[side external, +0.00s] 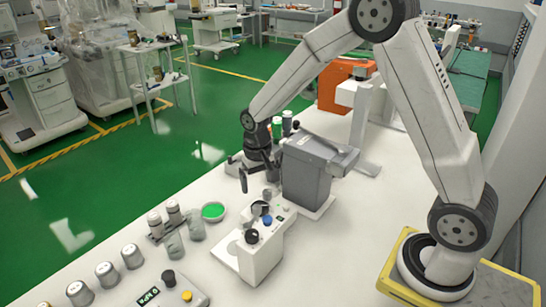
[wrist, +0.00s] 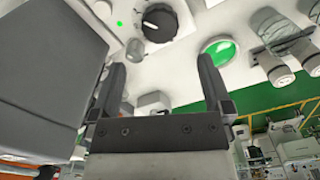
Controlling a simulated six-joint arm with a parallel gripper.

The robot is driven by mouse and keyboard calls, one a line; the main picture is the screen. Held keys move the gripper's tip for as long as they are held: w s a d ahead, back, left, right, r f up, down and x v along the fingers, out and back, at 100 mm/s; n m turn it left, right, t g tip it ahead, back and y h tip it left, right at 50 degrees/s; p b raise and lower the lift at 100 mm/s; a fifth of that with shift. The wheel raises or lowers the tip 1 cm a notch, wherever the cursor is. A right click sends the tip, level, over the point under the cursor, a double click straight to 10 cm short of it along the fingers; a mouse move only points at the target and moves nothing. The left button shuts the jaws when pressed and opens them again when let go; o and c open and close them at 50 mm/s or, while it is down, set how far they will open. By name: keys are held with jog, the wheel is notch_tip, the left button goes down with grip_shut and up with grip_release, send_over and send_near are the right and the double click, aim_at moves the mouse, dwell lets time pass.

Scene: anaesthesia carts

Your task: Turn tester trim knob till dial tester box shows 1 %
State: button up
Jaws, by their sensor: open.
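A box with a small lit green display (side external: 149,297), a black knob (side external: 168,278) and a yellow button (side external: 187,296) is cut off by the bottom edge of the side view. Its digits are too small to read surely. A white unit (side external: 262,255) with black and blue knobs stands in mid table. I cannot tell for sure which knob is the tester trim. My gripper (side external: 257,181) is open and empty, above the far end of the white unit. In the wrist view my fingers (wrist: 165,75) are spread, with a black dial knob (wrist: 160,22) beyond them, untouched.
A large grey box (side external: 305,170) stands close to the right of my gripper. A green round dish (side external: 213,211) and several capped bottles (side external: 173,211) stand to the left. Several metal-topped cylinders (side external: 132,256) line the front left. Bare white table (side external: 340,235) lies right of the white unit.

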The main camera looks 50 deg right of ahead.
jog(key=shift+f+m, duration=0.25)
jog(key=shift+m, duration=0.05)
notch_tip(320, 180, down, 7)
jog(key=shift+f, duration=0.2)
jog(key=shift+n, duration=1.2)
notch_tip(320, 180, up, 15)
jog(key=s+a+r+n+t, duration=0.1)
jog(key=s+r, duration=0.1)
jog(key=s, duration=0.3)
jog(key=shift+s, duration=0.3)
jog(key=shift+a, duration=0.1)
